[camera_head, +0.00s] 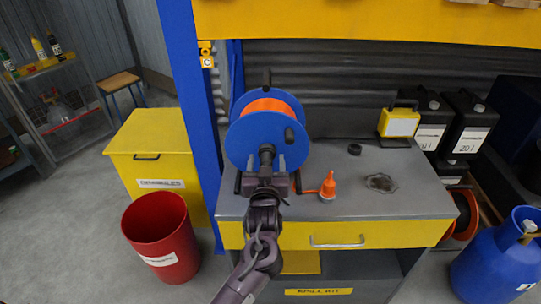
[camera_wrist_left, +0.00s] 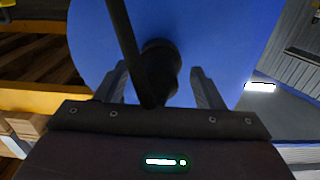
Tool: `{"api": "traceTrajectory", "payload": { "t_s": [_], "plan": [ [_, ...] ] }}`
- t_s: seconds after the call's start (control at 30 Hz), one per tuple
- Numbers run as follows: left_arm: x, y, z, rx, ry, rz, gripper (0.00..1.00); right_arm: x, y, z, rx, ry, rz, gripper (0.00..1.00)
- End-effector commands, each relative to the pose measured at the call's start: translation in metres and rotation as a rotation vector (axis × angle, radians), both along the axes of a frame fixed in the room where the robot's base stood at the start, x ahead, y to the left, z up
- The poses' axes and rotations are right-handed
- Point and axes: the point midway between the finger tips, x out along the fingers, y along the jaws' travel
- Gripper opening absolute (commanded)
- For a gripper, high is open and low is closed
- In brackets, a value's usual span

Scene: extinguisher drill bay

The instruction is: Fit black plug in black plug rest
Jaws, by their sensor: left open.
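A black knob-like piece, possibly the black plug (camera_head: 267,152), is at the centre of the blue cable reel (camera_head: 237,147). It also shows in the left wrist view (camera_wrist_left: 161,60). My left gripper (camera_head: 267,166) is open, its fingers on either side of this piece, with visible gaps; I cannot tell whether anything touches. A small black ring (camera_head: 354,149), possibly the black plug rest, lies on the grey bench top, right of the reel. An orange connector (camera_head: 327,188) stands on the bench, right of my gripper. My right gripper is not in view.
A yellow lamp-like box (camera_head: 399,122) and black canisters (camera_head: 467,128) stand at the right. A blue post (camera_head: 188,90), red bin (camera_head: 160,238) and yellow chest (camera_head: 155,138) are left. The bench's front right is mostly clear.

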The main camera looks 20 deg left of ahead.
Motion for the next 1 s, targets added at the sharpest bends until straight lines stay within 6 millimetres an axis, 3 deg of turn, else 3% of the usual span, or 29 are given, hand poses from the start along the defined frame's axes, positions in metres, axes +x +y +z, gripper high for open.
{"api": "traceTrajectory", "payload": {
  "t_s": [0.8,1.0],
  "plan": [
    [0.0000,-0.0001,-0.0002,0.000,0.000,0.000,0.62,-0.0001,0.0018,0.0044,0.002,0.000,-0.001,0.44],
    [0.0001,-0.0002,-0.0002,0.000,0.000,0.000,0.37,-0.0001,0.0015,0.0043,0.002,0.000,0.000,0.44]
  ]
}}
